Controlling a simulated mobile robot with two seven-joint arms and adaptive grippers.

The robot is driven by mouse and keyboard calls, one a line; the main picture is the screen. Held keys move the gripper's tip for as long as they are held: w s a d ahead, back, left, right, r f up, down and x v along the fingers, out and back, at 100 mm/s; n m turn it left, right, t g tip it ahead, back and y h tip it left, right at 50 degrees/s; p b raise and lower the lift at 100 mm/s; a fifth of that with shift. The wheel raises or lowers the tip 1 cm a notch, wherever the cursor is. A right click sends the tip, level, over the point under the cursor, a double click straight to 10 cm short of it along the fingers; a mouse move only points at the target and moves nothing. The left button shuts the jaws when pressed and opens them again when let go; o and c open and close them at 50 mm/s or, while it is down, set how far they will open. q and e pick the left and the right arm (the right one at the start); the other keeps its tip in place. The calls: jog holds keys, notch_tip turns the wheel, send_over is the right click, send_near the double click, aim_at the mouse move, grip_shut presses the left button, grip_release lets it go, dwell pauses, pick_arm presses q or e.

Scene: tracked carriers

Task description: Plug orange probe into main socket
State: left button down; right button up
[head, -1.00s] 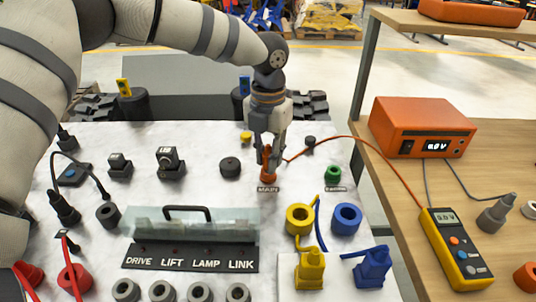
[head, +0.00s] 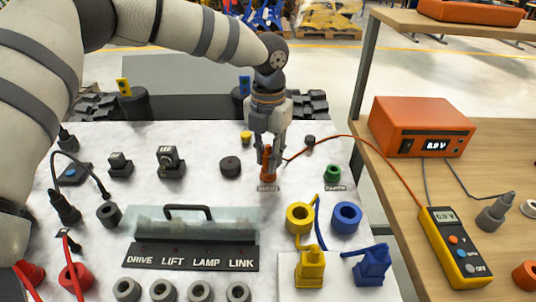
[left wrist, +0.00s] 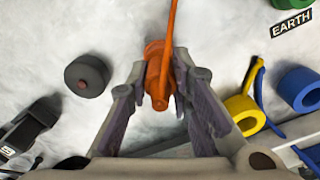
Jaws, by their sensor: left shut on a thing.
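The orange probe (head: 267,160) stands roughly upright on the white board, just behind the small main label. Its orange lead runs off to the right. My left gripper (head: 268,152) is shut on the probe from above. In the left wrist view, the probe (left wrist: 160,90) lies between the fingertips, with a wider orange round part (left wrist: 156,50) around it. The main socket is hidden or merges with the orange of the probe's foot, so I cannot tell how deep the probe sits. My right gripper is not in view.
A dark round knob (head: 230,166) is left of the probe and a green earth socket (head: 333,173) right of it. Yellow (head: 299,218) and blue (head: 347,218) rings stand in front. The orange meter box (head: 422,128) and yellow multimeter (head: 455,245) are on the wooden bench.

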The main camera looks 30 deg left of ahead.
pick_arm(q)
jog(key=shift+f, duration=0.3)
jog(key=c, duration=1.4)
grip_release()
jog(key=shift+o, duration=0.2)
